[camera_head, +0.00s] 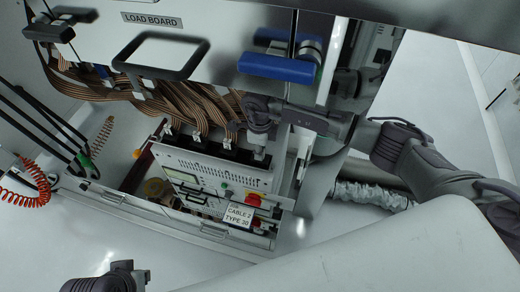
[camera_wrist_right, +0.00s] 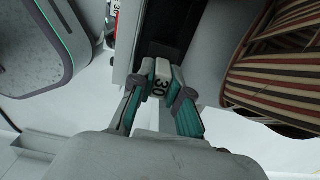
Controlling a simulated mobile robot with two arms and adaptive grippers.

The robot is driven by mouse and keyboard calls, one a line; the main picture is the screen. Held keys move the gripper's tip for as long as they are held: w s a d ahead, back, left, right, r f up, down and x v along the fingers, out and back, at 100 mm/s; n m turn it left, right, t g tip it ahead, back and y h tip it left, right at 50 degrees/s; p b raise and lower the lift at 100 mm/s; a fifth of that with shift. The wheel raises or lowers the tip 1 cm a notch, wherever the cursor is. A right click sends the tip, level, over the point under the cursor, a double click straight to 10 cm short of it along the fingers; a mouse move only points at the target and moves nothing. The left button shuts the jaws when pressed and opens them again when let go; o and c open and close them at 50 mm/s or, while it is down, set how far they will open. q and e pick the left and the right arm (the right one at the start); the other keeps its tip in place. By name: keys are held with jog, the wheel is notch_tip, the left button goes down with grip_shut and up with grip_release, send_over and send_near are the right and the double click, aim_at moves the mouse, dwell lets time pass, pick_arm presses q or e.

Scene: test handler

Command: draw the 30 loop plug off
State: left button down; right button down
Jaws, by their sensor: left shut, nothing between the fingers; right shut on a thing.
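The plug marked 30 (camera_wrist_right: 159,88) is a small pale block between my right fingers in the right wrist view. My right gripper (camera_wrist_right: 161,73) is shut on it, with teal-lined fingers on both sides, beside a dark slot. In the head view my right gripper (camera_head: 259,138) reaches down over the back right of the grey test unit (camera_head: 215,170), and its fingertips are hard to make out. I cannot tell whether the plug is still seated. My left gripper (camera_head: 108,280) is shut and empty at the bottom left, partly cut off by the frame.
Striped ribbon cables (camera_head: 185,103) hang beside my right gripper; they also fill the right of the wrist view (camera_wrist_right: 285,75). The load board panel (camera_head: 190,40) with a blue handle (camera_head: 277,67) overhangs above. A sign (camera_head: 238,216) reads CABLE 2 TYPE 30. Red coiled hoses (camera_head: 30,190) hang at left.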

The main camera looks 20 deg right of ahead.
pick_arm(q)
jog(key=shift+r+p, duration=0.45)
pick_arm(e)
jog(key=shift+r, duration=0.65)
jog(key=shift+r, duration=0.35)
jog(key=shift+r+p, duration=0.4)
jog(key=shift+p, duration=0.15)
pick_arm(q)
jog(key=x, duration=0.4)
jog(key=shift+w+d, duration=0.1)
jog(key=shift+r, duration=0.1)
